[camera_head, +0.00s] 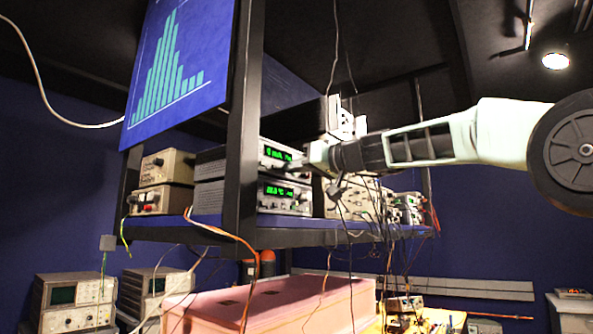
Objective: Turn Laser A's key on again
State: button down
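Two stacked control units with green lit displays stand on the blue shelf. The upper unit (278,153) shows a reading that looks like "0 mA"; the lower unit (284,193) shows a reading in °C. I cannot read which one is labelled Laser A, and no key can be made out. My arm reaches in from the right, and my gripper (308,165) is at the right part of the upper unit's front panel. The gripper hides that part of the panel. Its fingers are too small and dark to tell whether they are open or touching anything.
A black shelf post (241,130) stands just left of the units. A blue histogram panel (178,62) hangs at upper left. More instruments (350,200) and hanging cables lie behind and below my arm. A pink foam enclosure (270,305) is below the shelf (290,236).

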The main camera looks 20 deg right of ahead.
jog(key=shift+d+f+m+b, duration=0.1)
jog(key=shift+m+b, duration=0.75)
jog(key=shift+m, duration=7.25)
jog(key=c, duration=1.6)
grip_release()
jog(key=shift+d, duration=0.1)
jog(key=b+v, duration=0.7)
jog(key=v, duration=1)
jog(key=shift+s, duration=0.15)
